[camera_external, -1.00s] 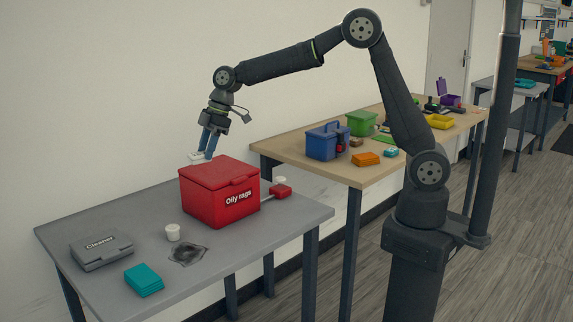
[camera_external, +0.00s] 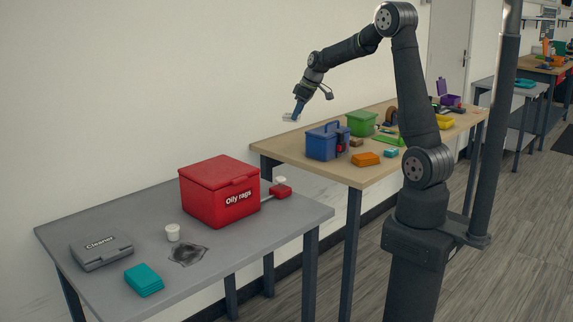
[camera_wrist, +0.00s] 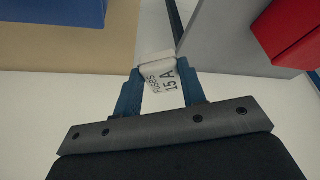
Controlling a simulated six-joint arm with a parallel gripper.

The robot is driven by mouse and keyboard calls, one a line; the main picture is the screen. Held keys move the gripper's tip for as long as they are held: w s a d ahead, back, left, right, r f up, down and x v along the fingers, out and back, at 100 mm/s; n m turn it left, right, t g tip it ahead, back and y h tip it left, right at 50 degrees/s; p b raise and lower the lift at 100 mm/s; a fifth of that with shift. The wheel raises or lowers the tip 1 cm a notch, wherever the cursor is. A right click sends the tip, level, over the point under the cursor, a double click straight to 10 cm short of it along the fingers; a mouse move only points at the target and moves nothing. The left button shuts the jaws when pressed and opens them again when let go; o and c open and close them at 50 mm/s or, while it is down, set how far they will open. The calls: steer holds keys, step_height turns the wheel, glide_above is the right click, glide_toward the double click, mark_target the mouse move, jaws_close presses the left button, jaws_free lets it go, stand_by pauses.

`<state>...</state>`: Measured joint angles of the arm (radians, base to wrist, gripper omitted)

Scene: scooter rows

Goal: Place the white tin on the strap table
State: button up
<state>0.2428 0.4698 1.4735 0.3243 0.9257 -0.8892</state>
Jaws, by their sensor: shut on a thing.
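My gripper (camera_external: 294,114) is shut on a small white tin (camera_wrist: 161,78) with black lettering that reads "15 A" and what looks like "FUSES". The tin also shows in the external view (camera_external: 290,118), as a small pale piece at the fingertips. My gripper holds it in the air near the white wall, above and between the grey table (camera_external: 95,225) and the wooden table (camera_external: 345,175). I cannot tell from any marking which table is the strap table.
The grey table bears a red "Oily rags" bin (camera_external: 215,195), a white cup (camera_external: 172,232), a "Cleaner" case (camera_external: 102,252) and teal cloths (camera_external: 144,280). The wooden table has a blue caddy (camera_external: 322,144), a green bin (camera_external: 361,123) and an orange box (camera_external: 366,159) among other items.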

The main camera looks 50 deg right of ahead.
steer(key=s+d+m, duration=0.1)
steer(key=d, duration=0.3)
steer(key=s+d+m, duration=0.1)
steer(key=s+d, duration=0.1)
steer(key=d, duration=0.2)
steer(key=s+d, duration=0.1)
steer(key=d, duration=0.3)
steer(key=shift+s+m+t+h, duration=0.3)
steer(key=shift+m+h, duration=0.1)
steer(key=s+d+m+h, duration=0.3)
steer(key=s+d+m, duration=0.4)
steer(key=s+d, duration=1.6)
glide_toward(374, 151)
steer(key=shift+w+d+f, duration=0.15)
steer(key=shift+w+d, duration=0.2)
steer(key=shift+w, duration=0.15)
steer(key=shift+w+d+f, duration=0.15)
steer(key=shift+w+d, duration=0.2)
steer(key=shift+w, duration=0.1)
steer(key=shift+w+a+f, duration=0.1)
steer(key=shift+w+f, duration=0.2)
steer(key=shift+f, duration=1.9)
